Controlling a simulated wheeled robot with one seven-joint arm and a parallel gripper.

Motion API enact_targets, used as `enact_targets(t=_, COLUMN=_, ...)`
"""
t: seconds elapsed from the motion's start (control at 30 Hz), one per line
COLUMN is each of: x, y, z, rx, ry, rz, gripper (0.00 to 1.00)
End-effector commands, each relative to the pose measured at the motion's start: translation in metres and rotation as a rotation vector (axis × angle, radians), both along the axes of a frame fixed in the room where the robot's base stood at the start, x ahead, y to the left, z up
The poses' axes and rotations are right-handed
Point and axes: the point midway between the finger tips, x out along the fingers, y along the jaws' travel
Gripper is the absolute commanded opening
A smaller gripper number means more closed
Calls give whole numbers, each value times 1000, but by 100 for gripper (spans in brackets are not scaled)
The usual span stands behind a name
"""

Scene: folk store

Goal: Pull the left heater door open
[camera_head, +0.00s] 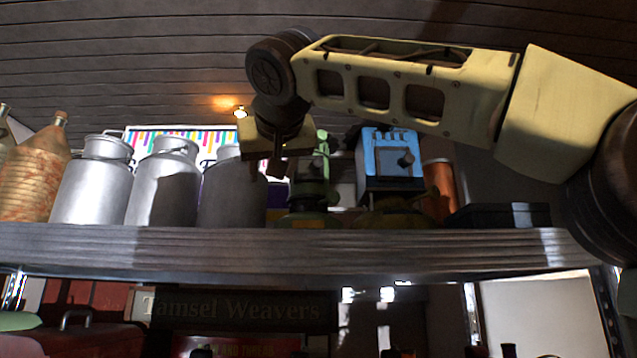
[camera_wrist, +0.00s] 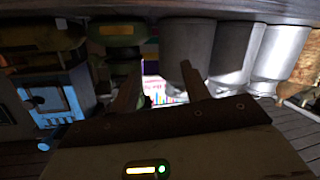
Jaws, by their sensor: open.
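A blue box-shaped unit (camera_head: 393,155) with a grey front and a dark round knob stands on the shelf, right of the middle. It looks like the heater, but I cannot make out a separate left door. In the wrist view the same blue unit (camera_wrist: 55,103) is at the left, turned upside down. My gripper (camera_head: 263,168) hangs fingers down in front of the rightmost metal can, well to the left of the blue unit. In the wrist view my gripper (camera_wrist: 163,88) has its two fingers apart with nothing between them.
Several grey metal cans (camera_head: 95,185) and a wrapped bottle (camera_head: 38,172) line the left of the wooden shelf (camera_head: 300,250). A green lantern-like item (camera_head: 312,190) stands between my gripper and the blue unit. An orange cylinder (camera_head: 438,178) and a dark flat case (camera_head: 505,216) are at the right.

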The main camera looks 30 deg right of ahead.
Motion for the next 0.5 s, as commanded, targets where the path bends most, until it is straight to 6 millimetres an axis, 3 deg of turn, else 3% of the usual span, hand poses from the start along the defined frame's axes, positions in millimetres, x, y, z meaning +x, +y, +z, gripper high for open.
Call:
enact_targets(t=0.03, x=-11, y=-19, z=30, rx=33, ry=-81, rz=-57, gripper=47)
enact_targets(t=0.1, x=-27, y=-40, z=61, rx=68, ry=-167, rz=-121, gripper=47)
enact_targets(t=0.2, x=-43, y=-60, z=87, rx=105, ry=-246, rz=-182, gripper=47)
enact_targets(t=0.33, x=-49, y=-71, z=99, rx=121, ry=-283, rz=-210, gripper=47)
enact_targets(t=0.5, x=-32, y=-81, z=100, rx=120, ry=-282, rz=-213, gripper=47)
